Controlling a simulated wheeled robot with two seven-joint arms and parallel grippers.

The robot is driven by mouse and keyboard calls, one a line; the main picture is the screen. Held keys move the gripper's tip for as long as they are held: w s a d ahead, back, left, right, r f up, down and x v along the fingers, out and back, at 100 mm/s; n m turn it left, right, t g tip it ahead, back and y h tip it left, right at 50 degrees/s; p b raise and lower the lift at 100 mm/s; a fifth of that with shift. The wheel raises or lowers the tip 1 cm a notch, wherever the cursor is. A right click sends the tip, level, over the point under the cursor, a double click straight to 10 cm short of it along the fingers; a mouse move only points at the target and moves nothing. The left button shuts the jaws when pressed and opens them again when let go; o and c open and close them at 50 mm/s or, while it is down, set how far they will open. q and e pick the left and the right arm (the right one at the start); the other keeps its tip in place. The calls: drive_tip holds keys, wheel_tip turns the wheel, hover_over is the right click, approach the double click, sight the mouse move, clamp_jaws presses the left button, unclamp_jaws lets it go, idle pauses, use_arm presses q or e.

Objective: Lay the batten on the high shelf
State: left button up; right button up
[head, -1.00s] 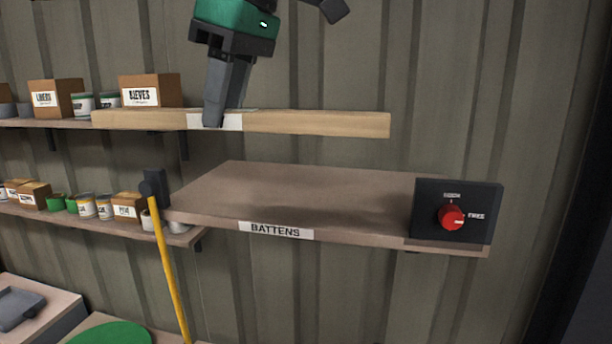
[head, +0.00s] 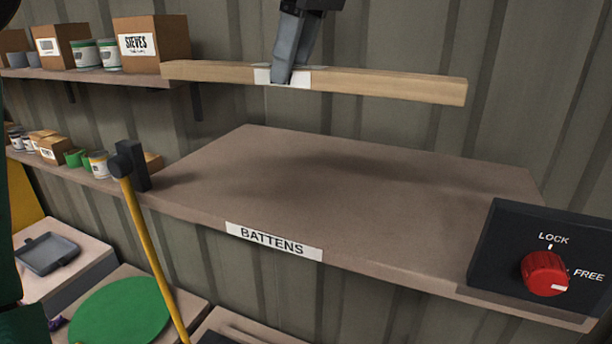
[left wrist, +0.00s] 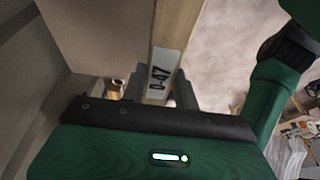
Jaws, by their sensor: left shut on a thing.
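The batten (head: 390,85) is a long pale wooden bar with a white band around its middle. It hangs roughly level above the high shelf (head: 330,180), a brown board with a BATTENS label on its front edge, with clear space between them. My left gripper (head: 283,77) points down and is shut on the batten at the white band. In the left wrist view the batten (left wrist: 166,30) runs between the fingers with a label reading 0-47, and the shelf surface (left wrist: 225,45) shows behind it. My right gripper is not in view.
A black box with a red knob (head: 545,274), its mark towards FREE, sits at the shelf's right front corner. A yellow-handled mallet (head: 150,250) stands at the left end. Side shelves hold a SIEVES box (head: 150,45) and cans. The shelf top is bare.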

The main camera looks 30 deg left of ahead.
use_arm(q)
hover_over(292, 202)
drive_tip(key=w, duration=0.1)
wheel_tip(292, 202, down, 7)
drive_tip(key=f, duration=0.4)
drive_tip(key=s+d+f, duration=0.1)
drive_tip(key=shift+f, duration=0.4)
drive_tip(key=shift+w+f, duration=0.2)
drive_tip(key=shift+f, duration=0.2)
drive_tip(key=shift+s+f, duration=0.25)
drive_tip(key=shift+f, duration=1.15)
drive_tip(key=shift+w+f, duration=0.2)
drive_tip(key=shift+f, duration=0.1)
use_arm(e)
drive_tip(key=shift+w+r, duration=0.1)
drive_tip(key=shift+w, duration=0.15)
use_arm(q)
drive_tip(key=shift+s, duration=0.1)
